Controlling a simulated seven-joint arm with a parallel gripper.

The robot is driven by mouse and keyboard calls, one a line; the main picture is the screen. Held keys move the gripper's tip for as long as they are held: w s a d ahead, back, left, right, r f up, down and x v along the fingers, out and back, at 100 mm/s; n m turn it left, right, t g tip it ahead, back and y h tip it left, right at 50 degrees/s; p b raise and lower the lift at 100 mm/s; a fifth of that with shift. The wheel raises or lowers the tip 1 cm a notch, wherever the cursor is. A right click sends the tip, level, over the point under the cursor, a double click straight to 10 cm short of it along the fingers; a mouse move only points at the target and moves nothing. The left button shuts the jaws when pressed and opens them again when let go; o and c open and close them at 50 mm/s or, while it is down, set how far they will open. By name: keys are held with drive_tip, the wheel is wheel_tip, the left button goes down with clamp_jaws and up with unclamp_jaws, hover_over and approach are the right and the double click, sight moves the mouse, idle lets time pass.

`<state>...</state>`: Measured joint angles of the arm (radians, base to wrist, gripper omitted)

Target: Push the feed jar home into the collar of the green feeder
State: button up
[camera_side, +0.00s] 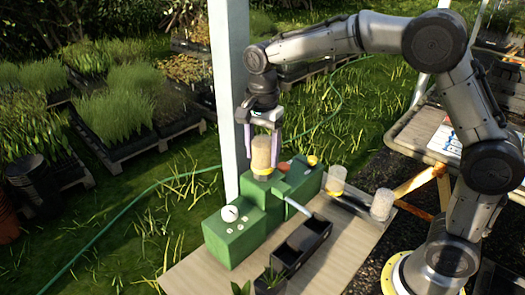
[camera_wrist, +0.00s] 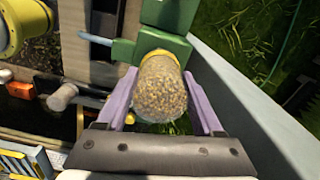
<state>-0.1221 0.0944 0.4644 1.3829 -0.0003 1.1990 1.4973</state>
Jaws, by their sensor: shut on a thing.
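The feed jar (camera_side: 262,153) is a clear jar full of grainy tan feed, held roughly upright over the green feeder (camera_side: 232,238). My gripper (camera_side: 262,150) is shut on the jar, with a purple finger on each side. In the wrist view the jar (camera_wrist: 161,88) fills the space between the fingers (camera_wrist: 162,105). A yellow ring (camera_side: 262,171) shows at the jar's lower end, against the feeder's top; it also shows in the wrist view (camera_wrist: 163,54). I cannot tell how deep the jar sits, as its lower end is hidden.
A jar with a yellow band (camera_side: 336,180) and a clear jar (camera_side: 382,204) stand to the right on the wooden table (camera_side: 340,240). A black tray (camera_side: 302,247) stands in front of the feeder. A pale post (camera_side: 228,90) rises close behind the feeder, left of my gripper.

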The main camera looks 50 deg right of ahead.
drive_tip(key=shift+f, duration=0.1)
drive_tip(key=o, duration=1.5)
drive_tip(key=shift+o, duration=0.2)
wheel_tip(320, 180, up, 14)
drive_tip(key=shift+f, duration=0.1)
